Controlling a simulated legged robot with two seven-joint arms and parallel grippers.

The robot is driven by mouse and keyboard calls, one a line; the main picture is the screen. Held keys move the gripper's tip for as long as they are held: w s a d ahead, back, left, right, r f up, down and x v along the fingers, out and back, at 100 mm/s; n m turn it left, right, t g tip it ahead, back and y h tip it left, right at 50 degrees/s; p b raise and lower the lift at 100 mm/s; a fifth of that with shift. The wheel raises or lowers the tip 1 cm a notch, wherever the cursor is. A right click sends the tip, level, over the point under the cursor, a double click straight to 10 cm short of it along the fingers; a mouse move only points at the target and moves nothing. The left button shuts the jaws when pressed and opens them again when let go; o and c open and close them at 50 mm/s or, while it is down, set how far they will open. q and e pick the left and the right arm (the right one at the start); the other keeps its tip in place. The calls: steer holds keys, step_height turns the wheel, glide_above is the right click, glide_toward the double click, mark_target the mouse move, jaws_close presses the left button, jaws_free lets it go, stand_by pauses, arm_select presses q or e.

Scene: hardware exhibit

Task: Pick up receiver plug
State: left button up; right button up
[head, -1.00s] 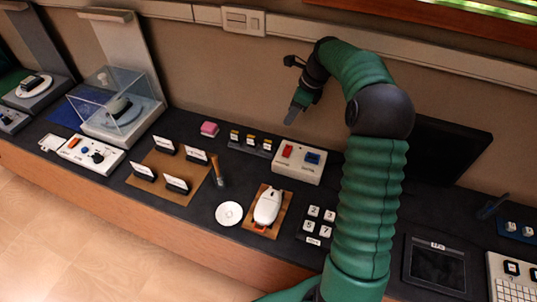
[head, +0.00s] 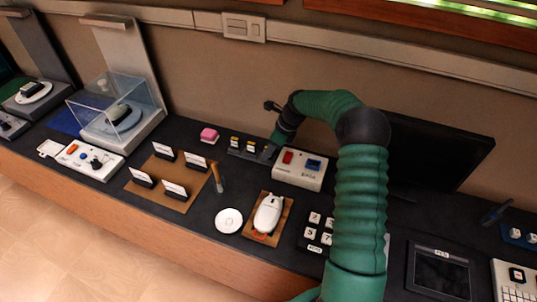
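A dark rack (head: 243,153) stands at the back of the counter. Small dark pieces with yellow and white labels stand in it, one at the left (head: 235,142) and one beside it (head: 250,146). I cannot read the labels, so I cannot tell which piece is the receiver plug. My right gripper (head: 269,153) is down at the right end of the rack and covers the piece there. Its fingers are small and dark against the rack, so I cannot tell whether they are open or touch anything. My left gripper is not in view.
A white box with red and blue switches (head: 300,170) stands close to the right of my gripper. A white mouse-shaped device (head: 267,214), a white disc (head: 229,220) and a card board (head: 160,182) lie in front.

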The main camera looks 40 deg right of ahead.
steer(key=shift+a, duration=0.1)
jaws_close()
stand_by(0.3)
